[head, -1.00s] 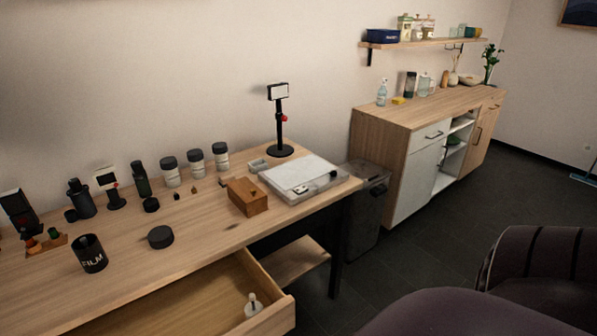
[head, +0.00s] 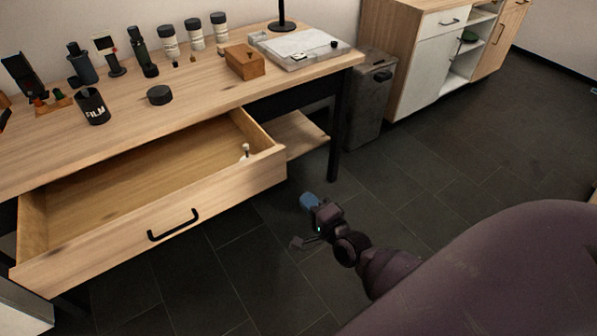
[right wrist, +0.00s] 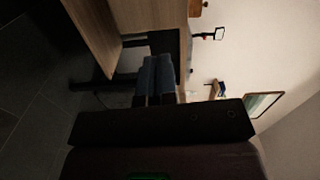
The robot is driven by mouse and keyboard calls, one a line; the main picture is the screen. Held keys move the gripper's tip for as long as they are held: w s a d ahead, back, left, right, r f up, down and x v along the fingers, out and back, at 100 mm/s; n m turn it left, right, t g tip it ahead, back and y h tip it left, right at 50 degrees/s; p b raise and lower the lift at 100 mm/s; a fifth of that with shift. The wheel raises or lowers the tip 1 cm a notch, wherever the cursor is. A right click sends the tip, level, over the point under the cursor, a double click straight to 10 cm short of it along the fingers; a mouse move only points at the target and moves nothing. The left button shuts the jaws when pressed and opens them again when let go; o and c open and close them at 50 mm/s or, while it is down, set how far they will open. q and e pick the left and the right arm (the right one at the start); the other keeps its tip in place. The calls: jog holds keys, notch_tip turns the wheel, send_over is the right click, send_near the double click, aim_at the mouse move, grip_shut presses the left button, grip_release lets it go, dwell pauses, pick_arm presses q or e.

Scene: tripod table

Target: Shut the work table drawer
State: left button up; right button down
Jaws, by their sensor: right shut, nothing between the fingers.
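The work table (head: 205,92) has its wide wooden drawer (head: 150,226) pulled out toward me. The drawer front has a black bar handle (head: 173,224). A small white-topped item (head: 245,150) stands inside at the drawer's right end. My right gripper (head: 308,201) is to the right of the drawer front, apart from it and above the dark floor. In the right wrist view its blue fingers (right wrist: 154,78) are together with nothing between them, and wooden table parts (right wrist: 95,35) show beyond. My left gripper is not in view.
On the table top are a film canister (head: 92,106), a black round lid (head: 160,95), a wooden box (head: 244,62) and several bottles. A grey bin (head: 371,100) stands right of the table leg (head: 339,130). The tiled floor before the drawer is clear.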

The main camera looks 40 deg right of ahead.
aim_at(278, 164)
jog(key=shift+m, duration=0.5)
jog(key=w, duration=0.4)
jog(key=w+b, duration=0.1)
jog(key=w, duration=0.3)
jog(key=w+b, duration=0.1)
jog(key=w, duration=0.3)
jog(key=shift+w+d+f, duration=0.2)
jog(key=shift+d+f, duration=0.1)
jog(key=shift+d, duration=0.1)
jog(key=shift+w, duration=0.55)
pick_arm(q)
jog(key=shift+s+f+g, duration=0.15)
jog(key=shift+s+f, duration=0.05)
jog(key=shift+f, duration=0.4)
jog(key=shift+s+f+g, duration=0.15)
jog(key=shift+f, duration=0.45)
pick_arm(e)
jog(key=shift+w+r, duration=0.1)
jog(key=shift+w, duration=0.05)
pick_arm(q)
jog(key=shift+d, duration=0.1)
